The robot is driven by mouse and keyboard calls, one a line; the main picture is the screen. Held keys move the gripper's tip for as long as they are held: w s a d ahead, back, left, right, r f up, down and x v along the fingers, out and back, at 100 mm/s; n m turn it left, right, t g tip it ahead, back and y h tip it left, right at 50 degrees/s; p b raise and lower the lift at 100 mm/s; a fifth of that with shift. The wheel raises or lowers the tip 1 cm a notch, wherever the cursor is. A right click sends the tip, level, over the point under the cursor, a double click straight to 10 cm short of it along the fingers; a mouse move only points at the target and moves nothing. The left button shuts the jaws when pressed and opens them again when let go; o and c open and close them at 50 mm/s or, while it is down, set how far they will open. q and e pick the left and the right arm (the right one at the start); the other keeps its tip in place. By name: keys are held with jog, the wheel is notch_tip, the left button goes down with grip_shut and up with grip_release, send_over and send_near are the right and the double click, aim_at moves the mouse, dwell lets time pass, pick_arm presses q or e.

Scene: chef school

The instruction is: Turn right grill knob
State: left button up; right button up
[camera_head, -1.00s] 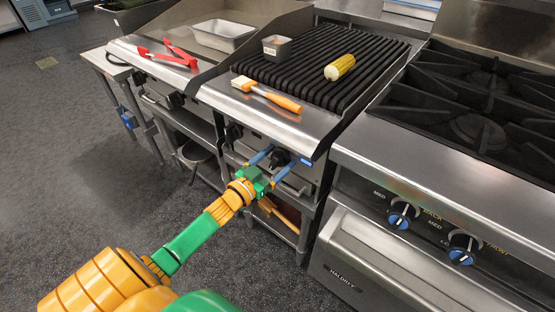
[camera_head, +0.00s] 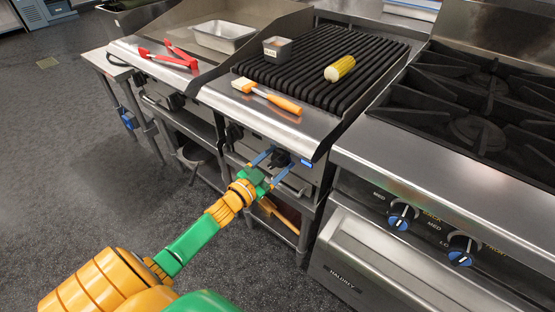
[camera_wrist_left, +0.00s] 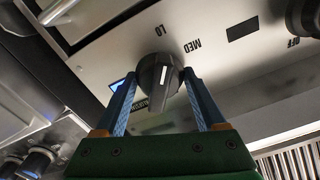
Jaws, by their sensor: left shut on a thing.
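The right grill knob (camera_head: 280,158) is a black round knob on the front panel of the grill (camera_head: 292,122). It shows larger in the left wrist view (camera_wrist_left: 159,82), with a white pointer line and the labels LO and MED beside it. My left gripper (camera_head: 272,165) is at the knob, with one blue finger on each side. In the left wrist view the gripper (camera_wrist_left: 163,98) is shut on the knob. Part of the knob is hidden by the fingers in the head view. My right gripper is not in view.
A basting brush (camera_head: 268,96) lies on the grill's front ledge. A corn cob (camera_head: 340,69) and a small metal container (camera_head: 277,48) are on the grate. Red tongs (camera_head: 168,57) lie at left. The stove (camera_head: 440,170) with blue-faced knobs stands at right.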

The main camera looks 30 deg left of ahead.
aim_at(274, 166)
pick_arm(q)
jog(key=m, duration=0.4)
jog(key=shift+d+f+m, duration=0.1)
jog(key=shift+m, duration=2.3)
jog(key=o, duration=1.1)
jog(key=shift+c, duration=0.2)
jog(key=s, duration=0.7)
jog(key=shift+a, duration=0.3)
